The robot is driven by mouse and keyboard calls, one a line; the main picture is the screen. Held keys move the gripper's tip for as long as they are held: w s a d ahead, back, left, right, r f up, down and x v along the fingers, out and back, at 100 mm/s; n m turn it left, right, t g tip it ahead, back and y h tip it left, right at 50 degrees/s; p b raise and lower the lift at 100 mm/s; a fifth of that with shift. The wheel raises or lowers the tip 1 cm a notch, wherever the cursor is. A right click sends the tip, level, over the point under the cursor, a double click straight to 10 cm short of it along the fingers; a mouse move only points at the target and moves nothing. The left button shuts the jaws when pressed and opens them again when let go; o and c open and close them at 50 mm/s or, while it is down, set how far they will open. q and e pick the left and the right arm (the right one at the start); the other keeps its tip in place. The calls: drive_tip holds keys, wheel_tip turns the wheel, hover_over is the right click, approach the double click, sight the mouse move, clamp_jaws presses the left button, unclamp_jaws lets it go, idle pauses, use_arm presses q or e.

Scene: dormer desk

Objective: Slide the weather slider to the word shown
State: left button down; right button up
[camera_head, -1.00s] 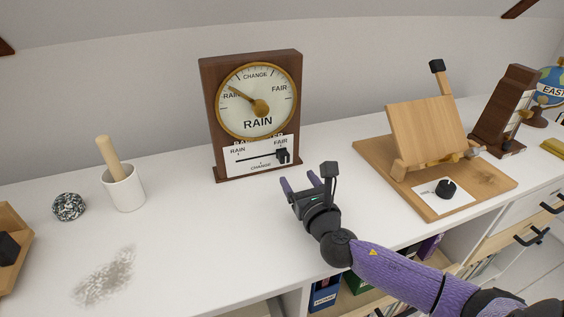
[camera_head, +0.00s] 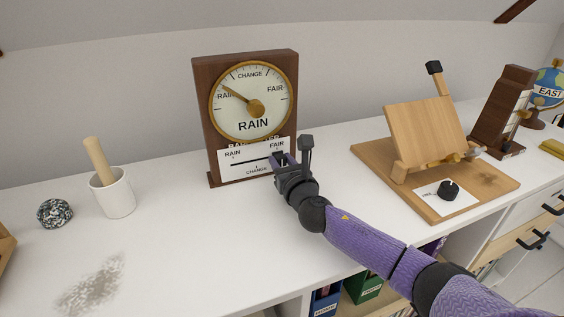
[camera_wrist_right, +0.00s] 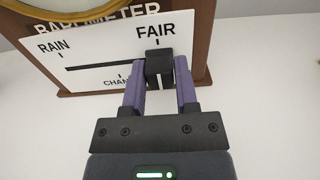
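The wooden barometer (camera_head: 205,115) stands upright at the back of the white desk. Its dial (camera_head: 253,102) shows the word RAIN, and its needle points toward the small RAIN mark. Below is a white slider plate (camera_head: 240,170) marked RAIN, CHANGE and FAIR, with a dark slot. The black slider knob (camera_wrist_right: 159,64) is at the FAIR end, at the slot's right. My right gripper (camera_head: 284,160) is at the knob; in the wrist view its purple fingers (camera_wrist_right: 160,80) lie against both sides of it. The left gripper is not in view.
A wooden stand on a board (camera_head: 425,135) with a black knob (camera_head: 448,190) is to the right of my arm. A white mortar with pestle (camera_head: 113,195) and a speckled ball (camera_head: 55,213) stand at left. The desk (camera_head: 190,240) before the barometer is clear.

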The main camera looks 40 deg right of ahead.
clamp_jaws()
idle(0.5)
idle(0.5)
